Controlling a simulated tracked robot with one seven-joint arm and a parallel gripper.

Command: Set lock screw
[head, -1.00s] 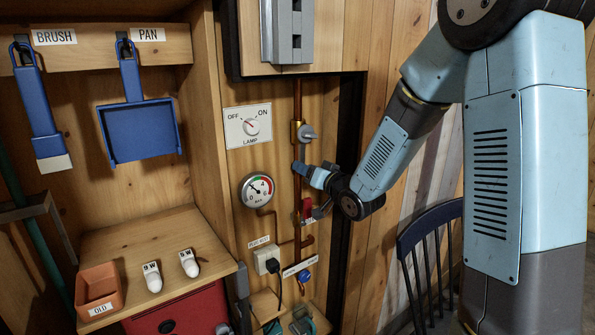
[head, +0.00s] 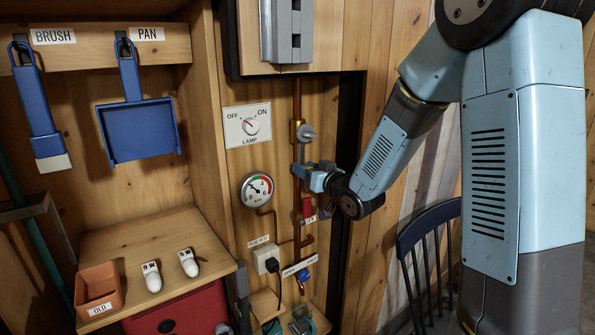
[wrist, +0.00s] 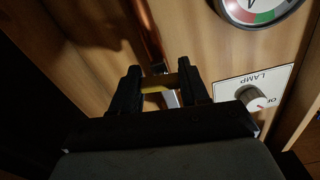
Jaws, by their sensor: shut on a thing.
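The gripper is shut on this part. Its shape is mostly hidden by the fingers, and I cannot tell whether it is the lock screw. The copper pipe (wrist: 148,30) runs on past the fingertips.
A pressure gauge (head: 257,189) and a lamp switch plate (head: 248,125) sit left of the pipe. A red handle (head: 306,208) and a blue knob (head: 304,275) are lower down. A dark post (head: 347,130) stands close right. A chair (head: 430,245) is further right.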

